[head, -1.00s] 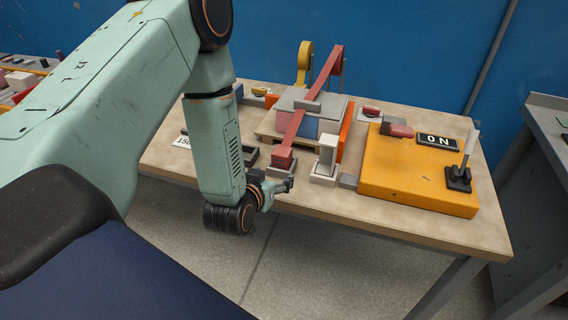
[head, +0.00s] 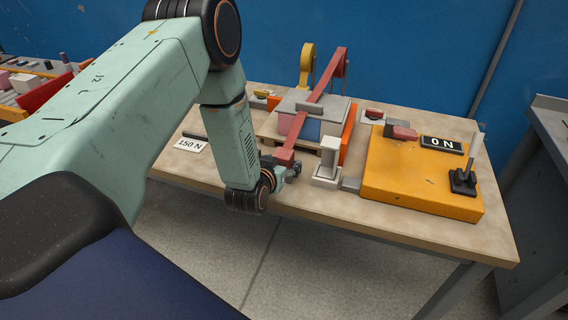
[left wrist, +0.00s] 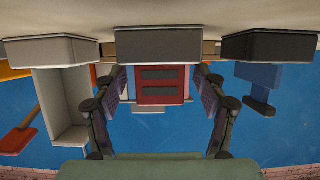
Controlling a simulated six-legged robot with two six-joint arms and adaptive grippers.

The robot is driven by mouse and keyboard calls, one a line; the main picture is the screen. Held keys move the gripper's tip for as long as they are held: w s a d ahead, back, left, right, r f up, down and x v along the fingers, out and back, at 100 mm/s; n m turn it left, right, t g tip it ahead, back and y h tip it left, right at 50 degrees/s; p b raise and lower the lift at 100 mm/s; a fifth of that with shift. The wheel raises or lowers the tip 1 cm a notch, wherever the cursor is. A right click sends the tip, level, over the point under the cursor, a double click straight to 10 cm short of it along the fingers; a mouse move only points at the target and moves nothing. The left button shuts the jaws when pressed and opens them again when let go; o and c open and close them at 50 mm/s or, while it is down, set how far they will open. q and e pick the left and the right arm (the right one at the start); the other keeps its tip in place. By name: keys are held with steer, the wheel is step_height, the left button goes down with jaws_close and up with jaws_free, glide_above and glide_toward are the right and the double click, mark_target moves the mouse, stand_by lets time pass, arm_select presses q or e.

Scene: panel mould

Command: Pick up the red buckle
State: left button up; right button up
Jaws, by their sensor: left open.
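The red buckle (head: 285,157) is the block at the near, lower end of a red strap (head: 318,96) that slopes over a grey-topped box (head: 306,124). In the left wrist view the buckle (left wrist: 160,97) shows two dark slots and appears in the middle, between the fingers. My left gripper (head: 286,171) is at the table's front edge, close to the buckle and partly hiding its lower part. In the left wrist view its two fingers (left wrist: 160,84) stand apart on either side of the buckle; I cannot tell whether they touch it. My right gripper is not in view.
A pale upright block (head: 328,160) stands just right of the buckle. Farther right is a yellow panel (head: 415,180) with an ON sign (head: 441,144) and a lever (head: 468,168). A 150 N card (head: 190,145) lies left of my arm.

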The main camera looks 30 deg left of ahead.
arm_select(q)
steer(key=shift+s+r, duration=0.15)
steer(key=shift+s, duration=0.05)
steer(key=shift+c, duration=0.4)
steer(key=shift+s+d+r, duration=0.1)
steer(key=shift+s, duration=0.05)
steer(key=c, duration=0.3)
steer(key=shift+w+f, duration=0.2)
steer(key=shift+w, duration=0.05)
steer(key=c, duration=0.4)
steer(key=shift+s+r, duration=0.15)
steer(key=shift+s, duration=0.05)
steer(key=c, duration=0.5)
steer(key=shift+w, duration=0.1)
